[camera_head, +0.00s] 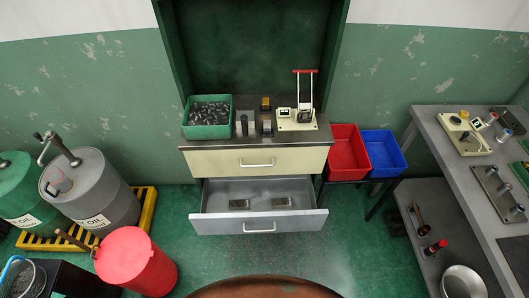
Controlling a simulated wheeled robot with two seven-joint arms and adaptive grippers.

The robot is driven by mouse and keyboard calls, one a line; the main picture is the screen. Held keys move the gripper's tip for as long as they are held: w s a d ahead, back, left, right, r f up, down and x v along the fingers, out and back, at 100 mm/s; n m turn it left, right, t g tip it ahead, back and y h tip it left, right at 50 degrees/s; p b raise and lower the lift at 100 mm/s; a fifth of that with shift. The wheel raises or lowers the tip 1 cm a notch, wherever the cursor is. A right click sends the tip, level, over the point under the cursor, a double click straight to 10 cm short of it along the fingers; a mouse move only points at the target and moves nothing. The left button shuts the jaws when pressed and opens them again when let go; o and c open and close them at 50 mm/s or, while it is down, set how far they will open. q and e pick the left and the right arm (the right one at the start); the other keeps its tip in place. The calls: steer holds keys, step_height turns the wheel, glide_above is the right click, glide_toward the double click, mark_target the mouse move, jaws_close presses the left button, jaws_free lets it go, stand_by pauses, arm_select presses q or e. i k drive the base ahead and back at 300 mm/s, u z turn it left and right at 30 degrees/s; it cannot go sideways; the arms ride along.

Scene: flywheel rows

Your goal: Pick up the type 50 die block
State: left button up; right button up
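Two flat metal blocks, a left one (239,204) and a right one (281,202), lie apart in the open lower drawer (220,224) of the cabinet. On the cabinet top stand a few small pieces: a dark grey one with an upright post (246,124), a small dark one (267,127) and a yellow-orange one (265,103). No marking is legible, so I cannot tell which thing is the type 50 die block. Neither of my grippers is in view.
A green bin (208,131) of small metal parts and a press with a red handle (297,119) flank the small pieces. The upper drawer (230,163) is shut. Red (347,153) and blue (382,154) bins stand right. Drums and a red container (136,262) stand left. Floor before the drawer is clear.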

mark_target(239, 204)
steer(key=u, duration=1.1)
steer(key=k, duration=0.35)
steer(key=z, duration=1)
